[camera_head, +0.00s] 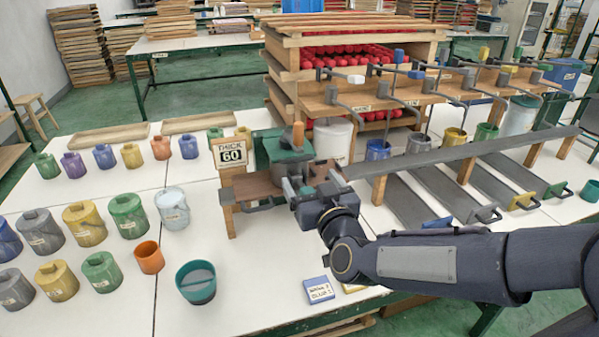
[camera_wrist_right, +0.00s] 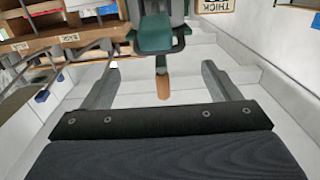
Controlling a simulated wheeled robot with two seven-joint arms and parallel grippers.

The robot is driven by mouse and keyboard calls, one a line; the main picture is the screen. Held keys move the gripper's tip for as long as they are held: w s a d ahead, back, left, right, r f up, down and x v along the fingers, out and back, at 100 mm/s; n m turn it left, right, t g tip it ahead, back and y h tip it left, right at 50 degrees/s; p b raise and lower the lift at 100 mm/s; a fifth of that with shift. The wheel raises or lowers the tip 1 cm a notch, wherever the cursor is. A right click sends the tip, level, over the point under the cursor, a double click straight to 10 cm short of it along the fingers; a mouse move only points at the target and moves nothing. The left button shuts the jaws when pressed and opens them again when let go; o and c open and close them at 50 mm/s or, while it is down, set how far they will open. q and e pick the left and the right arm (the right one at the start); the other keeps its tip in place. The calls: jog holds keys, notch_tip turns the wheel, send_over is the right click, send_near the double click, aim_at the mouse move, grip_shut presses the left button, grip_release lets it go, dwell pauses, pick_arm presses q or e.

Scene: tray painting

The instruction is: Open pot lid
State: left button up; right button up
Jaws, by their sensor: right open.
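Lidded pots stand on the white table at the left in the head view: grey (camera_head: 40,231), yellow (camera_head: 84,224) and green (camera_head: 128,215) in one row, with grey (camera_head: 14,289), yellow (camera_head: 56,280) and green (camera_head: 101,272) in front. Their knobbed lids are on. A pale blue pot (camera_head: 173,212) stands right of the back row. My right gripper (camera_head: 300,190) is well right of these pots, close to a green device with a wooden handle (camera_head: 285,155). In the right wrist view, my right gripper (camera_wrist_right: 161,70) has spread fingers, with the device's handle (camera_wrist_right: 163,87) showing between them. My left gripper is out of view.
An orange cup (camera_head: 149,258) and a teal pot (camera_head: 196,284) stand nearer the front edge. A "THICK 60" sign (camera_head: 232,157) stands beside the device. White table between pots and gripper is mostly clear.

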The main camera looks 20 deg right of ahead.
aim_at(300, 160)
jog(key=shift+w+d, duration=0.1)
jog(key=shift+w, duration=0.2)
jog(key=w, duration=0.7)
jog(key=shift+w+r, duration=0.1)
